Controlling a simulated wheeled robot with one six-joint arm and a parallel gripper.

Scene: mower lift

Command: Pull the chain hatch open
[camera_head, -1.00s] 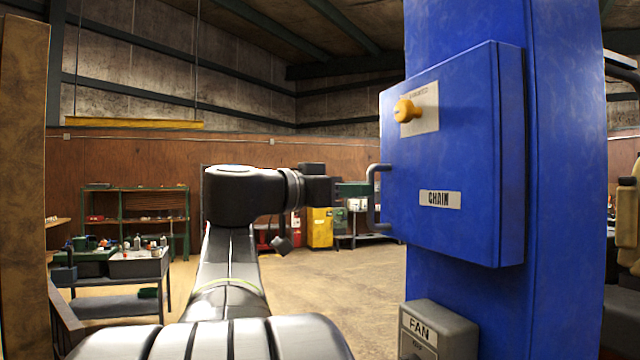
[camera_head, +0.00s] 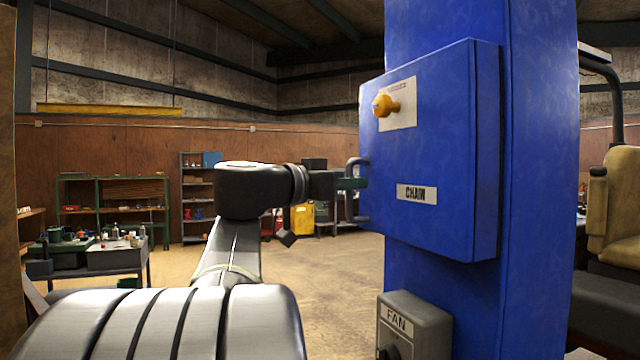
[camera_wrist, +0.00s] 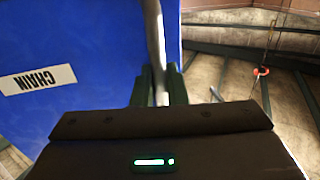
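The chain hatch (camera_head: 430,150) is a blue box door on a blue post, with a CHAIN label, and it looks closed. The label also shows in the wrist view, where the hatch's blue face (camera_wrist: 90,35) fills the upper left. A grey bar handle (camera_head: 352,205) stands out from the hatch's left edge. My gripper (camera_head: 352,183) is at this handle. In the wrist view the handle bar (camera_wrist: 156,35) runs down between my two dark green fingers (camera_wrist: 157,88), which sit close against both sides of it. The fingertips' contact is partly hidden.
A yellow knob (camera_head: 386,104) sits on the hatch face above the label. A grey FAN box (camera_head: 414,325) is on the post below. A tan seat (camera_head: 615,205) stands at the right. Open floor (camera_head: 330,275) lies left of the post, with benches and shelves farther back.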

